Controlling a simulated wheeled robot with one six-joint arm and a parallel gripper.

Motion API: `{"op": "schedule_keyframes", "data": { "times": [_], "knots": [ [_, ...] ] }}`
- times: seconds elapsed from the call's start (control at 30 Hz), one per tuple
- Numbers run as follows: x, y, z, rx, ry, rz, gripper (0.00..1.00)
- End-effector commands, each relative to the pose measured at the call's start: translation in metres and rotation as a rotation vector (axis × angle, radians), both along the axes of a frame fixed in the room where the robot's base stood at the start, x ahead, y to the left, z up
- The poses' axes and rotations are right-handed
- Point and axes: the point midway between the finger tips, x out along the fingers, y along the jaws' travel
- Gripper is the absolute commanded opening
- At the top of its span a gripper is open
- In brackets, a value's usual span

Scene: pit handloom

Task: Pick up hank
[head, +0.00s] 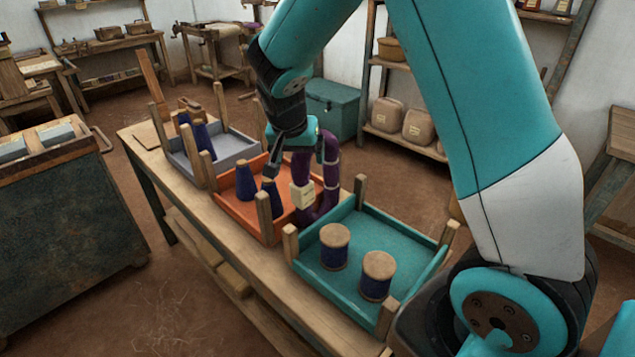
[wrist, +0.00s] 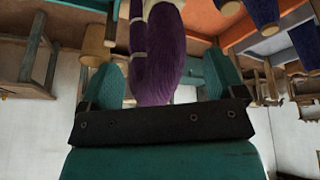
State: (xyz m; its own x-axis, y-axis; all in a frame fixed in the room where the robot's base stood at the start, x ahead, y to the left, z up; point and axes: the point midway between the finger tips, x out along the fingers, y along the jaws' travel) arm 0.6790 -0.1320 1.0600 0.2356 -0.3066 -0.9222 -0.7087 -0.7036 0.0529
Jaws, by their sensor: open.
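The purple hank (head: 331,172) with pale bands and a cream tag (head: 302,195) stands at the right end of the orange tray (head: 232,208) in the head view. My gripper (head: 302,148) is at its upper part, with the jaws open. Part of the hank is hidden behind the tag and my gripper.
Blue cones (head: 246,182) stand in the orange tray. A teal tray (head: 400,232) with two blue spools (head: 335,246) is to the right, and a grey tray (head: 236,146) with blue cones to the left. Wooden posts rise at the tray corners. The floor in front is clear.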

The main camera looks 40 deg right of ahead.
Motion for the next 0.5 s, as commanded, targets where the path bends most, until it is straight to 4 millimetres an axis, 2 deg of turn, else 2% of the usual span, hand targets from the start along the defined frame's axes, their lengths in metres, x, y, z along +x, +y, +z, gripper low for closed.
{"op": "schedule_keyframes", "data": {
  "times": [0.3, 0.5],
  "knots": [
    [0.011, -0.01, -0.038, 0.0, 0.006, -0.001, 0.88],
    [0.014, -0.013, -0.048, 0.001, 0.001, 0.0, 0.88]
  ]
}}
